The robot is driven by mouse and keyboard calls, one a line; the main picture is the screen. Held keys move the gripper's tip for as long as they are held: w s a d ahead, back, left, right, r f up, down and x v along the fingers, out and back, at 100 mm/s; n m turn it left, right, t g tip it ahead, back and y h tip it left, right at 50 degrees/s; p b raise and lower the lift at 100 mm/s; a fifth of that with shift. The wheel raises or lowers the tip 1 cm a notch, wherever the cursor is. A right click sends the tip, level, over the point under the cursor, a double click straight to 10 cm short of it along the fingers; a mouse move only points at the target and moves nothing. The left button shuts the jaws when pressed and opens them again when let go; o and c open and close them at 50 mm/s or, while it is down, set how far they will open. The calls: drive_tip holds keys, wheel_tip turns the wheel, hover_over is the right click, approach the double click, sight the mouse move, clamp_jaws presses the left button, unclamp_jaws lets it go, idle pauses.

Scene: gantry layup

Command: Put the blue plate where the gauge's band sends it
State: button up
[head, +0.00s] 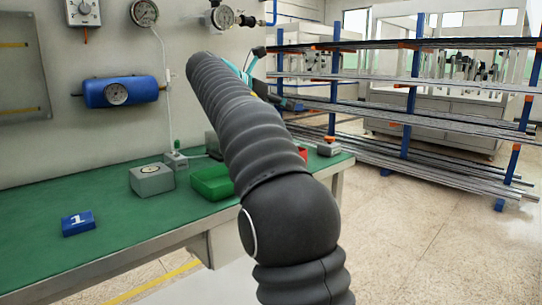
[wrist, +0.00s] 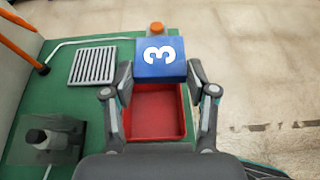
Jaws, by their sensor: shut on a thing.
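My gripper (wrist: 160,72) is shut on a blue plate (wrist: 177,71) with a white 3, which reads turned in the wrist view. The plate is over the far end of a red tray (wrist: 155,112) and hides part of it. I cannot tell its height above the tray. The tray's visible floor is empty. In the head view my arm hides the gripper and held plate. Another blue block (head: 78,223), marked 1, lies on the green bench. Round gauges hang on the wall: one upper middle (head: 145,12), one further right (head: 222,17), one on a blue cylinder (head: 117,94). Their readings are too small to read.
The green bench (head: 110,210) holds a grey box with a round top dial (head: 151,179), a green tray (head: 210,184) and a grey box with an orange top (head: 328,148). A grey grille (wrist: 92,65) lies left of the red tray. A bar rack (head: 405,95) stands right.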

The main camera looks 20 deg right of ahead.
wheel_tip(320, 180, down, 6)
drive_tip(key=b, duration=0.2)
drive_tip(key=shift+w, duration=0.25)
idle(0.3)
drive_tip(key=o, duration=1.4)
drive_tip(key=shift+c, duration=0.2)
drive_tip(key=shift+a, duration=0.15)
drive_tip(key=v, duration=1.2)
